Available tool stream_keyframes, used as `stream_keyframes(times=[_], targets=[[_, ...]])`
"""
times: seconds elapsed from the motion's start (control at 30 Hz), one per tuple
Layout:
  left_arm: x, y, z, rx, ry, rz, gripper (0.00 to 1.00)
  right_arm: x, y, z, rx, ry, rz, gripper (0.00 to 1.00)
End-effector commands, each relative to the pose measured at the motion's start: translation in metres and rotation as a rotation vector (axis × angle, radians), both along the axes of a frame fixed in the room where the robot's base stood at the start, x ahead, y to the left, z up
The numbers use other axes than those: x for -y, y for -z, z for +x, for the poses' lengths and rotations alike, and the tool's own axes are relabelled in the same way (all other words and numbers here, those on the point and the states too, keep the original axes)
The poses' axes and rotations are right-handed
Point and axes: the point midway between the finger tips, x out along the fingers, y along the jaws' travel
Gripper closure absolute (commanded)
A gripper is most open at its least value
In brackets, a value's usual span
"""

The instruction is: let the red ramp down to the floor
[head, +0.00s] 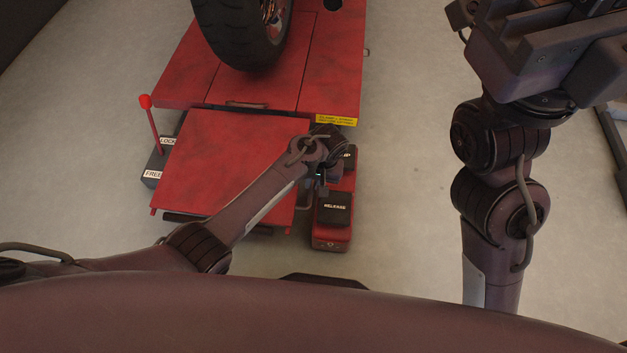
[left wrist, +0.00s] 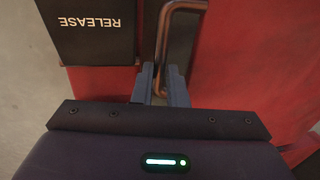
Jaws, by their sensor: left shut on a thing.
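The red ramp (head: 215,165) is a flat red panel at the near end of the red motorcycle lift (head: 325,60). I cannot tell from this view how far its near edge is off the floor. A metal loop handle (left wrist: 184,6) stands at the ramp's side in the left wrist view. My left gripper (head: 318,188) is at the ramp's right edge; its fingers (left wrist: 163,88) are shut on the loop's near bar. My right gripper (head: 545,50) is at the upper right, away from the lift, and its fingers are not clear.
A red pedal unit with a black RELEASE pedal (head: 335,208) stands right beside the ramp and close to my left fingers. A red-knobbed lever (head: 146,102) with LOCK and FREE labels is on the left. A motorcycle wheel (head: 245,30) rests on the lift.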

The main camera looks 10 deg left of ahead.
Motion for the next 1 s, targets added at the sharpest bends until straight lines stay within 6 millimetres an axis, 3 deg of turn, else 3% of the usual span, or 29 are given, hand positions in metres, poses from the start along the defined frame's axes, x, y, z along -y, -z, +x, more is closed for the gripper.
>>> stream_keyframes(times=[0.17, 0.43, 0.73, 0.77, 0.9, 1.0], targets=[[-0.001, 0.002, -0.001, 0.005, -0.001, 0.002, 1.00, 0.000, 0.000, 0.000, 0.000, 0.000, 0.000, 1.00], [-0.001, 0.028, -0.002, 0.116, -0.001, 0.004, 1.00, 0.000, 0.001, 0.000, -0.002, 0.000, -0.001, 1.00], [-0.001, 0.029, -0.002, 0.124, -0.001, 0.002, 1.00, 0.000, 0.000, 0.000, -0.001, 0.000, -0.001, 1.00], [-0.001, 0.029, -0.002, 0.124, -0.001, 0.002, 0.85, 0.000, 0.000, 0.000, -0.001, 0.000, -0.001, 1.00], [-0.001, 0.029, -0.002, 0.124, -0.001, 0.002, 0.67, 0.000, 0.000, 0.000, -0.001, 0.000, -0.001, 1.00], [0.000, 0.029, -0.002, 0.124, 0.000, 0.001, 0.66, 0.000, 0.000, 0.000, 0.000, 0.000, -0.001, 1.00]])
